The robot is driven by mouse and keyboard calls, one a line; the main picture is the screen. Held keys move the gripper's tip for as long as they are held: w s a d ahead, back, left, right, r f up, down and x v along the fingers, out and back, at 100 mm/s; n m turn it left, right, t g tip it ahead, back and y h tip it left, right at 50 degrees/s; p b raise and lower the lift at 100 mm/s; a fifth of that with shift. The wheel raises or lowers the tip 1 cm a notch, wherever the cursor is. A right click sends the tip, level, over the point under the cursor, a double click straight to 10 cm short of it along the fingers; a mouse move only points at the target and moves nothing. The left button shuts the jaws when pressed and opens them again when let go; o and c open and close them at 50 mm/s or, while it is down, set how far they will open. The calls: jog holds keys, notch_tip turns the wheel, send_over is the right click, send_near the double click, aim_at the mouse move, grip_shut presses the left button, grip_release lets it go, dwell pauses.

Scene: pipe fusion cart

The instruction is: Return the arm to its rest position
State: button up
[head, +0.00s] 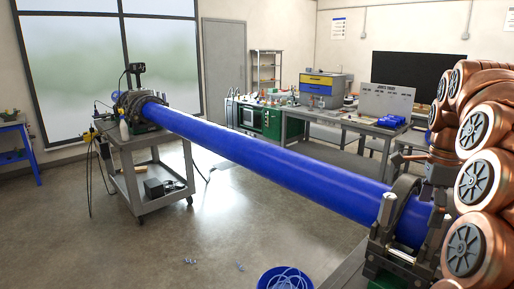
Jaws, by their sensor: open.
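My copper-coloured arm (480,170) is folded up along the right edge, its stacked round joints with dark caps close to the camera. My dark gripper (428,168) shows beside the arm, just above the near end of the blue pipe (270,152). It is open, with nothing seen in it; its fingertips are hard to make out against the clamp. The pipe runs from the near clamp (402,215) at the lower right to the fusion machine (140,105) on the grey cart (145,183) at the left.
A blue bucket (262,280) with pale tubing stands on the floor at the bottom. Small scraps (189,261) lie left of it. Workbenches (345,124) and a green cabinet (270,123) line the back. A blue table (24,145) stands far left. The middle floor is open.

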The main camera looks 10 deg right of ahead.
jog(key=s+a+f+n, duration=0.35)
jog(key=a+n, duration=0.35)
jog(key=a, duration=0.3)
jog(key=s+a+f+n, duration=0.35)
jog(key=a+n, duration=0.25)
jog(key=a, duration=0.3)
jog(key=s+a+f+n, duration=0.4)
jog(key=s+f+n, duration=0.1)
jog(key=s, duration=0.3)
jog(key=s+a+f+n+g, duration=0.1)
jog(key=s+a+f+n, duration=0.4)
jog(key=s, duration=0.4)
jog(key=shift+s+f+n+g, duration=0.15)
jog(key=shift+f+n+g, duration=0.15)
jog(key=shift+n, duration=0.2)
jog(key=shift+c, duration=0.2)
